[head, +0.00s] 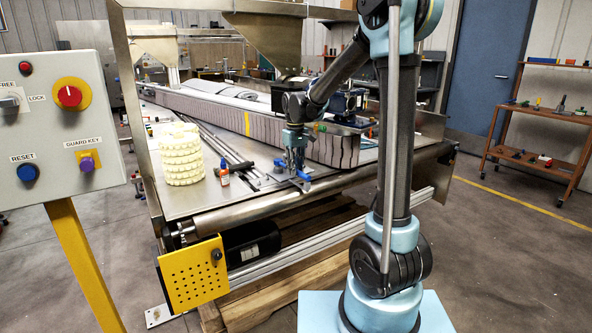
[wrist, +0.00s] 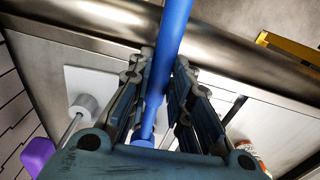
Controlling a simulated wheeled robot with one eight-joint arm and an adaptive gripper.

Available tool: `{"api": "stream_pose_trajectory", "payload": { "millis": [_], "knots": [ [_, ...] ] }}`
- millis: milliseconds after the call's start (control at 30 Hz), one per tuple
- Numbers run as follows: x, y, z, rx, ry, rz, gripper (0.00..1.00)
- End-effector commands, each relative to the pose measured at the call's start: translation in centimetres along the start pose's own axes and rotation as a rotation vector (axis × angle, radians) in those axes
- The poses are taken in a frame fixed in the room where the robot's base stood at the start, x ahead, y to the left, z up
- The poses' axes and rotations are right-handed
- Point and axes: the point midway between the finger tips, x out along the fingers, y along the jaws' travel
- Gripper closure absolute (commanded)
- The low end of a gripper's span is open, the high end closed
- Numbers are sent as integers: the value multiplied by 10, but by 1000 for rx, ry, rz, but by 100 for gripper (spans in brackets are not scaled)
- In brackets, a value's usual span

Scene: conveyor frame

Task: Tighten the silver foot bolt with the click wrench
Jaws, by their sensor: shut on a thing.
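My gripper (head: 295,158) is low over the front of the metal conveyor deck. In the wrist view its two fingers (wrist: 163,75) are closed on a long blue handle (wrist: 175,25), which runs up past the fingertips. The handle looks like part of the click wrench, but its head is not clear. A small blue part (head: 304,176) of it shows below the gripper in the head view. A silver foot plate (head: 157,316) stands on the floor at the conveyor's front left leg. The bolt on it is too small to make out surely.
A cream stack of rings (head: 181,153) and a small orange and white bottle (head: 224,173) stand on the deck (head: 200,200). Long rods (head: 225,145) lie behind. A yellow perforated guard (head: 194,274) hangs at the front left. A control box (head: 55,130) is at far left.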

Motion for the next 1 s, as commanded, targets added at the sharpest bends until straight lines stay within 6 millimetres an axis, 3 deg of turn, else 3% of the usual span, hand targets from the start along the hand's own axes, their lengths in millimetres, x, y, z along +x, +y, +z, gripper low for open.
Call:
{"api": "stream_pose_trajectory", "payload": {
  "millis": [533, 1000],
  "knots": [
    [-43, 0, 0, 1, 0, 0, 100],
    [-50, -2, -2, -7, 0, 0, 100]
  ]
}}
